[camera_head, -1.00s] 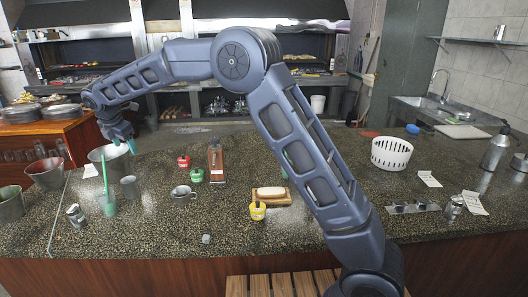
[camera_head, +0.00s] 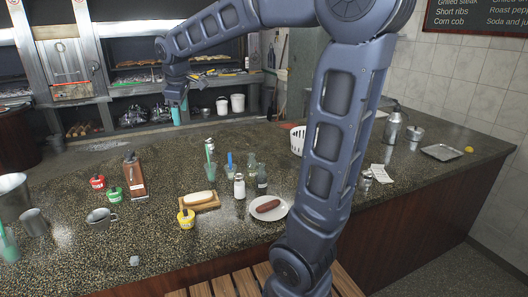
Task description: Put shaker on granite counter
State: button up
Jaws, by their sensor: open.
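The granite counter (camera_head: 90,250) is dark and speckled and fills the middle of the view. A small shaker (camera_head: 239,187) with a pale body and a metal top stands upright on it, left of the plate. A second small metal-topped container (camera_head: 366,181), possibly also a shaker, stands to the right of my arm and is partly hidden by it. I cannot tell which one the task means.
Metal mugs stand at left. A white basket (camera_head: 298,139) is partly behind my arm.

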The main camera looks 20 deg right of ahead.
jog(key=s+d+f+m, duration=0.4)
jog(key=s+d+m, duration=0.2)
jog(key=s+d, duration=0.4)
jog(key=s+d+f+m, duration=0.5)
jog(key=s+d+m, duration=0.2)
jog(key=s+d, duration=0.3)
jog(key=shift+s+d+m+t, duration=0.3)
jog(key=shift+s+d+t, duration=0.1)
jog(key=shift+s, duration=0.25)
